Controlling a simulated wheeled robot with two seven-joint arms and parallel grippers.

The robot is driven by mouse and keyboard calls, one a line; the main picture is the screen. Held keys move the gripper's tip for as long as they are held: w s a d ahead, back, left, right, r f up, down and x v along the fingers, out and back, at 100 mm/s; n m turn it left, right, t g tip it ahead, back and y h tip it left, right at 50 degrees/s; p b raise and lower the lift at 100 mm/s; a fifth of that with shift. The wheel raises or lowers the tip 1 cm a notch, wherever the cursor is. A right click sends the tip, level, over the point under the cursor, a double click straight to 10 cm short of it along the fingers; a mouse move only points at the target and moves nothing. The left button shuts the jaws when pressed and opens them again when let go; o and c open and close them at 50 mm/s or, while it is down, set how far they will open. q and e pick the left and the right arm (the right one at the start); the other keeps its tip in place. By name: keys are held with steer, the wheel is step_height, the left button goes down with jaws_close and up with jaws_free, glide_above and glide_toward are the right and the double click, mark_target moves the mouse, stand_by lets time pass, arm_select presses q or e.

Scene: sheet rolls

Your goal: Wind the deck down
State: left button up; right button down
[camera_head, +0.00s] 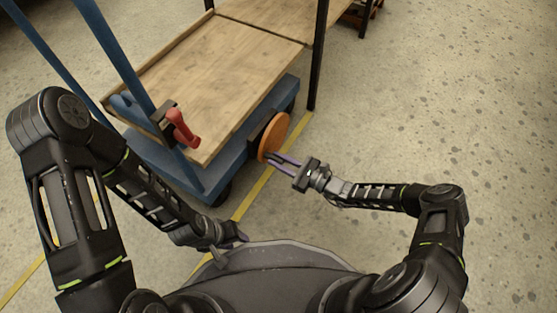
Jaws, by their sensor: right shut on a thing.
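A blue cart (178,168) carries a wooden deck (208,72), which looks close to level with the shelf behind it. An orange handwheel (273,135) is mounted on the cart's near right side, seen at a steep angle. My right gripper (272,157) is shut at the lower edge of the handwheel; its fingertips hide the exact part held. A red handle (182,128) sits on a black bracket on the cart's blue post. My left gripper (233,248) hangs low near my body, fingers apart and empty, away from the cart.
A wooden-topped shelf (268,18) with a dark post (318,60) stands against the cart's far end. A yellow floor line (254,194) runs beside the cart. Speckled floor (440,110) on the right is clear. Blue uprights (112,50) rise at the cart's left.

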mark_target(267, 143)
steer(key=shift+w+r+m, duration=0.1)
steer(key=shift+r+m, duration=0.15)
steer(key=shift+m, duration=0.05)
steer(key=shift+w+d+r+m+p, duration=0.15)
steer(key=shift+r+m+p, duration=0.15)
steer(key=shift+r+m, duration=0.8)
steer(key=shift+w+d+r+m, duration=0.2)
steer(key=shift+r+m, duration=0.2)
steer(key=shift+m, duration=0.6)
steer(key=shift+w+d+r+m, duration=0.2)
steer(key=shift+r+m, duration=0.15)
steer(key=shift+m, duration=0.65)
